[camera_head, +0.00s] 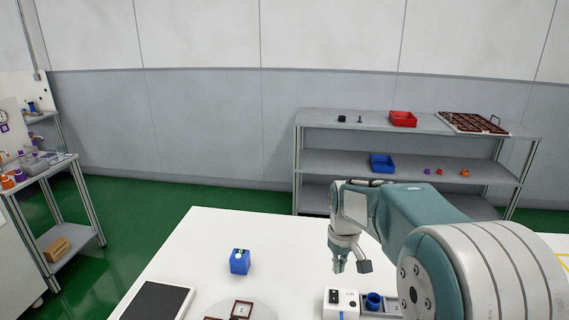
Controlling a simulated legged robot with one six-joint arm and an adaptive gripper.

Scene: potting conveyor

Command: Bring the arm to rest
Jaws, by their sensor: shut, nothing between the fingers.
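My arm (430,225) reaches in from the lower right of the head view, over the white table. My gripper (350,268) hangs from its wrist, pointing down, above the table. It is shut and holds nothing. It is to the right of a blue block (240,262) with a small light top, and clear of it. A white device (341,303) is below it in the picture, with a blue cup (374,301) beside it. My arm hides part of the table's right side.
The white table (190,255) has free room around the blue block. A dark panel (157,301) lies at its front left, beside a round plate (262,311). Behind stands a grey shelf (320,118) with a red bin (403,118) and blue bin (382,162). A workbench (65,158) is at left.

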